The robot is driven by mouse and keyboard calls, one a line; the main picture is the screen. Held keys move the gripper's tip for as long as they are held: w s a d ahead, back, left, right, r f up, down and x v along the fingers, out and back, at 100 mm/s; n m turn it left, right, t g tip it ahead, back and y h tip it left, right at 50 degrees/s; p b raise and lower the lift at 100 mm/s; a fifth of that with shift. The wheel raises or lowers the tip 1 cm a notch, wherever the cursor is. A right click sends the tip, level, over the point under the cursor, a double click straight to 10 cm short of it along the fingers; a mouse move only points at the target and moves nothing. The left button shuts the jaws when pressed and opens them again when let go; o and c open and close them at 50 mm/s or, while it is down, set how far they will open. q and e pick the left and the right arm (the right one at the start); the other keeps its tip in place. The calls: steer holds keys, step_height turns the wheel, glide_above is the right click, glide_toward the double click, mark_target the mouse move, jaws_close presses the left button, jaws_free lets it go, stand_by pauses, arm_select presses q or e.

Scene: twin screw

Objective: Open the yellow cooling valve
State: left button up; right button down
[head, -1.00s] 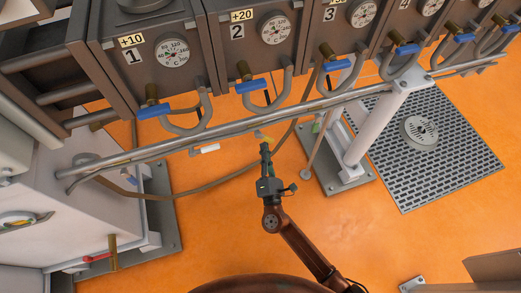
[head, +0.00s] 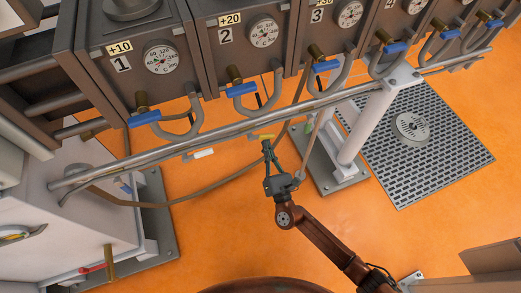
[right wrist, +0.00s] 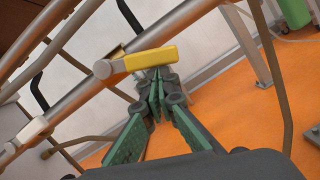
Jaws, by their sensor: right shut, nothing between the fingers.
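The yellow valve handle (head: 262,136) sits on the silver pipe below the numbered units in the head view. In the right wrist view the yellow handle (right wrist: 151,59) crosses in front of the fingertips, sticking out from the pipe toward the right. My right gripper (head: 266,146) is shut and empty, its tips just below the handle in the head view. In the right wrist view the closed fingertips (right wrist: 159,82) are right by the handle's underside; I cannot tell whether they touch it. My left gripper is not in view.
A white handle (head: 203,154) sits on the same pipe to the left. Blue-handled valves (head: 241,90) hang above on the numbered units. A white support post (head: 362,130) stands to the right beside a floor grate (head: 425,150). Orange floor below is open.

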steer(key=r+n, duration=0.1)
steer(key=n, duration=0.1)
steer(key=d+r+n+y, duration=0.1)
steer(key=n, duration=0.1)
steer(key=shift+w+d+p, duration=0.15)
steer(key=shift+w+p, duration=0.05)
steer(key=shift+p, duration=0.2)
steer(key=shift+d+r+n+y, duration=0.15)
steer(key=shift+n+y, duration=0.25)
steer(key=shift+n, duration=0.2)
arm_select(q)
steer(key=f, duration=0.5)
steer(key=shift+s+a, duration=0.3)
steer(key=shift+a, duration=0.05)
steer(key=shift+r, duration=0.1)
